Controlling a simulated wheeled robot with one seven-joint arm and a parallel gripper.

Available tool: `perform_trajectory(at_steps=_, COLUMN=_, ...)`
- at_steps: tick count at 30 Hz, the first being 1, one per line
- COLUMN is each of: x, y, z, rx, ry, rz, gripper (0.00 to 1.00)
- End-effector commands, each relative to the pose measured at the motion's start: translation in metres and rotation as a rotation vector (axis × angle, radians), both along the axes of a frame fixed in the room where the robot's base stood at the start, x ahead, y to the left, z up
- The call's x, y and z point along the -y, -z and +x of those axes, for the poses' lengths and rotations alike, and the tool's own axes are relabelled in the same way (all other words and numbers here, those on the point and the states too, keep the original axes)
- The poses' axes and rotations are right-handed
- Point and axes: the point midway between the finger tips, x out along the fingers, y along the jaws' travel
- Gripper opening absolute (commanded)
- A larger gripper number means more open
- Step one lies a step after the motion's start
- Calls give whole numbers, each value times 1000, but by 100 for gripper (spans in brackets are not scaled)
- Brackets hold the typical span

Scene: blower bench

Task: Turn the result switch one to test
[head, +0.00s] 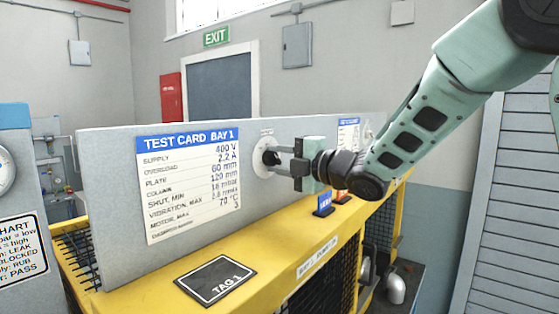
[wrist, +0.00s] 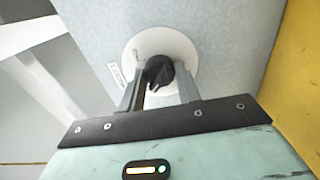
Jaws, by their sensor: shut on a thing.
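The result switch is a black knob (wrist: 159,74) on a round white plate (wrist: 183,48), mounted on the grey upright panel. In the head view the plate (head: 262,152) sits right of the test card, and the knob is mostly hidden by the fingers. My gripper (wrist: 160,88) is shut on the knob, with one finger on each side of it. It also shows in the head view (head: 272,156), reaching the panel from the right. The markings around the knob are too small or hidden to read, so I cannot tell which position it points to.
A test card (head: 190,183) is fixed on the panel (head: 110,200). Below is a yellow bench frame (head: 160,285) with a black tag plate (head: 216,277). Small blue (head: 323,204) and orange (head: 342,197) tags stand just below my gripper on the right.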

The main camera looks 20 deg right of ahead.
Motion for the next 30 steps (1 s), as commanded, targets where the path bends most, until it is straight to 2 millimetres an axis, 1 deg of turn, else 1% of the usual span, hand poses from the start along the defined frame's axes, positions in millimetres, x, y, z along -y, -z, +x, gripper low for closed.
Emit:
perform_trajectory(at_steps=5, x=0, y=1, z=0, rx=-15, ry=0, rz=25, gripper=10)
perform_trajectory(at_steps=11, x=1, y=3, z=0, rx=-71, ry=2, rz=109, gripper=10)
perform_trajectory(at_steps=30, x=1, y=1, z=0, rx=-352, ry=3, rz=525, gripper=10)
